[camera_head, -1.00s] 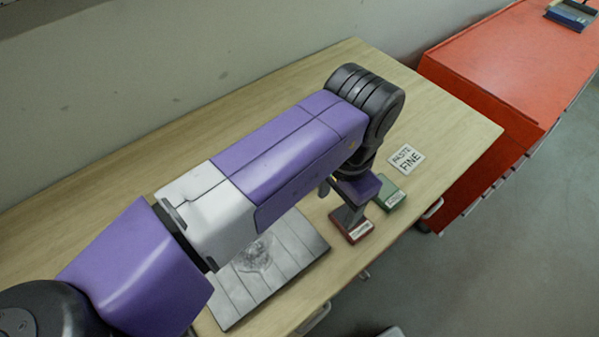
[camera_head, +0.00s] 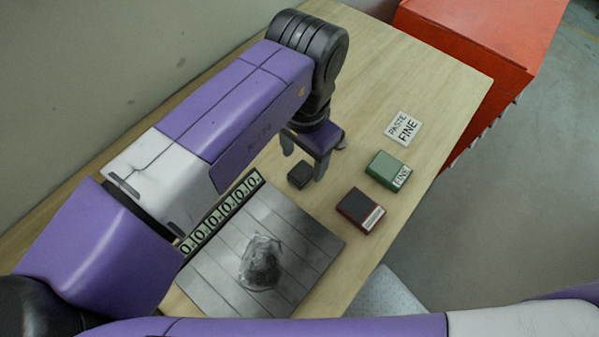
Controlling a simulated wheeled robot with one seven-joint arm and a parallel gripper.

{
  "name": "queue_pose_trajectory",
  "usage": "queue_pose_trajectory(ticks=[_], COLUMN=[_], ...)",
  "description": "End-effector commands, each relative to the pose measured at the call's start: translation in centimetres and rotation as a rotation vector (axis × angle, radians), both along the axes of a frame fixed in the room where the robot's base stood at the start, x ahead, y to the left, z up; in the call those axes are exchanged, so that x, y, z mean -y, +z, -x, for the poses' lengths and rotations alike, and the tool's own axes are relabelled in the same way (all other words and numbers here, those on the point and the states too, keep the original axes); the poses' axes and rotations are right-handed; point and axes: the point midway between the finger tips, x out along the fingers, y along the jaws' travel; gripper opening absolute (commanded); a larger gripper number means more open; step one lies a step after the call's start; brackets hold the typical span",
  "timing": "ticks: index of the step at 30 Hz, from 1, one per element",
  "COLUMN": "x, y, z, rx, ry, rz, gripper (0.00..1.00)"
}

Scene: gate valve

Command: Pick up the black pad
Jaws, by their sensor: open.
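The black pad (camera_head: 300,175) is a small dark block on the wooden table, just behind the top corner of the grey slatted board. My gripper (camera_head: 304,168) points down over it, with its fingers spread apart. One finger shows to the left of the pad and the other to its right. I cannot tell whether the fingers touch the pad or how far down they reach beside it.
A dark-topped red box (camera_head: 361,210) and a green box (camera_head: 388,170) stand to the right. A "PASTE FINE" card (camera_head: 404,129) lies behind them. A red cabinet (camera_head: 480,40) stands beyond the table (camera_head: 445,85).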

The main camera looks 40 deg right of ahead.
Motion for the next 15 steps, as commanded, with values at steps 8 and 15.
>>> queue_pose_trajectory(ticks=[8, 15], x=[-0.2, -0.3], y=[-1.9, -4.7], z=[-0.1, -0.3], rx=[0.0, 0.0], ry=[0.0, 0.0], rz=[-0.002, -0.002], gripper=[0.62, 0.62])
